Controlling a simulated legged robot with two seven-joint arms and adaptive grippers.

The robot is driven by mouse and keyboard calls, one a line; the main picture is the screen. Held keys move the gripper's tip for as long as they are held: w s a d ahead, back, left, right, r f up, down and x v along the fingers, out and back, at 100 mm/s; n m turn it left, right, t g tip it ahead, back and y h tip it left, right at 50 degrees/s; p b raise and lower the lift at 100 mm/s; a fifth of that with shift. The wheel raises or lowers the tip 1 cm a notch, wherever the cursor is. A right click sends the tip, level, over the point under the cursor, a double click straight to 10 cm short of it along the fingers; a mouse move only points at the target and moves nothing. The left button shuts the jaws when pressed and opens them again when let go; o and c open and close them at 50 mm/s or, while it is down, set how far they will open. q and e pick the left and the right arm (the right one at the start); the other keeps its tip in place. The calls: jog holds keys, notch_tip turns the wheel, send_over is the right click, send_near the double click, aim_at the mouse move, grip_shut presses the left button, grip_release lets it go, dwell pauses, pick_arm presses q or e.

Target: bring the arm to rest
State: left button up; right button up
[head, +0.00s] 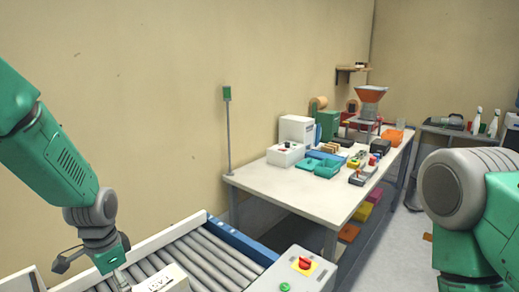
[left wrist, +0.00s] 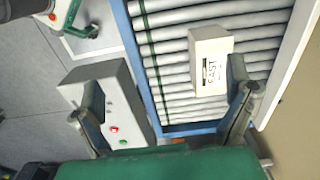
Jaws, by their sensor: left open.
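My left arm comes in from the left in the head view, with its gripper (head: 94,268) low over the roller conveyor (head: 205,262). In the left wrist view the left gripper (left wrist: 165,108) has its two dark fingers wide apart with nothing between the tips. A white box (left wrist: 208,60) with dark print lies on the rollers beyond the fingertips, apart from them. It also shows at the bottom edge of the head view (head: 165,281), partly cut off. My right arm shows at the right of the head view; its gripper is not visible.
A grey control box (head: 290,272) with a red switch and green button stands beside the conveyor. A white table (head: 270,190) behind holds green trays (head: 318,168), a white device (head: 286,154) and an orange hopper (head: 371,94).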

pick_arm(q)
jog(key=s+d+f+n, duration=0.1)
jog(key=s+f+n, duration=0.3)
jog(key=s+f, duration=1)
jog(key=s+d+f+n, duration=0.1)
jog(key=s+f+n, duration=0.15)
jog(key=s, duration=0.65)
jog(key=s+f+n, duration=0.2)
jog(key=s+f, duration=0.1)
jog(key=s, duration=0.5)
jog(key=w+d+f+m+b, duration=0.1)
jog(key=w+f+b, duration=0.2)
jog(key=f+b, duration=0.8)
jog(key=shift+d+f+t+b, duration=0.25)
jog(key=shift+t+b, duration=0.05)
jog(key=shift+b, duration=0.7)
pick_arm(e)
notch_tip(320, 180, down, 13)
jog(key=shift+w+f, duration=0.15)
jog(key=shift+w, duration=0.3)
pick_arm(q)
jog(key=shift+w+m, duration=0.1)
jog(key=shift+m, duration=0.15)
